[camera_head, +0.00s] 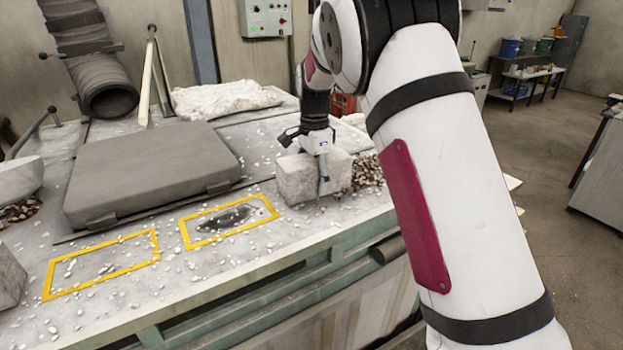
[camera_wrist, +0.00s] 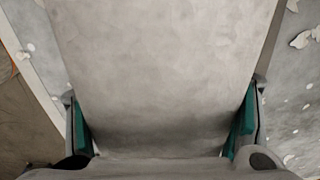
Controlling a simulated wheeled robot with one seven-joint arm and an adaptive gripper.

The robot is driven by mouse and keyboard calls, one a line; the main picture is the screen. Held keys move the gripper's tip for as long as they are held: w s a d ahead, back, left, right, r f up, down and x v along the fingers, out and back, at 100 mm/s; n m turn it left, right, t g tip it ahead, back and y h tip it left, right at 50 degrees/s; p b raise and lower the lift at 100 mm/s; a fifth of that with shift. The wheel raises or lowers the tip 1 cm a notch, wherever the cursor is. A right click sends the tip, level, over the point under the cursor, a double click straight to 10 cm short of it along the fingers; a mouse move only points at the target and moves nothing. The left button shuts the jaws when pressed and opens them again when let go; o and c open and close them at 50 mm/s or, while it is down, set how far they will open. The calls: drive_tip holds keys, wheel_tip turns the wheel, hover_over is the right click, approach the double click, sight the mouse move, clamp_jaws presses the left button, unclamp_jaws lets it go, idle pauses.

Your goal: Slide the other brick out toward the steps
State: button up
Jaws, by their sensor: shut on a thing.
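A pale grey brick (camera_head: 298,180) stands on the dusty bench top, just right of the right-hand yellow outline. My gripper (camera_head: 323,172) is shut on this brick from above. In the wrist view the brick (camera_wrist: 165,70) fills the middle, between the two green-padded fingers of my gripper (camera_wrist: 163,128). Another grey brick (camera_head: 9,278) is partly in view at the left edge of the head view. The steps cannot be made out clearly.
Two yellow outlines (camera_head: 100,262) mark the bench top (camera_head: 180,300), one with a dark patch. A grey lid (camera_head: 150,172) lies behind them. Dark rubble (camera_head: 366,172) lies right of the held brick. A ribbed duct (camera_head: 105,95) stands at the back.

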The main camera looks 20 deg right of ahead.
drive_tip(key=shift+s+d+f, duration=0.1)
drive_tip(key=shift+d+f, duration=0.15)
drive_tip(key=shift+f, duration=0.1)
drive_tip(key=o, duration=2.1)
drive_tip(key=shift+a+r, duration=0.1)
drive_tip(key=shift+r, duration=0.15)
drive_tip(key=shift+w+r, duration=0.2)
drive_tip(key=shift+r, duration=0.05)
wheel_tip(320, 180, up, 11)
drive_tip(key=shift+r, duration=0.15)
drive_tip(key=shift+s, duration=0.1)
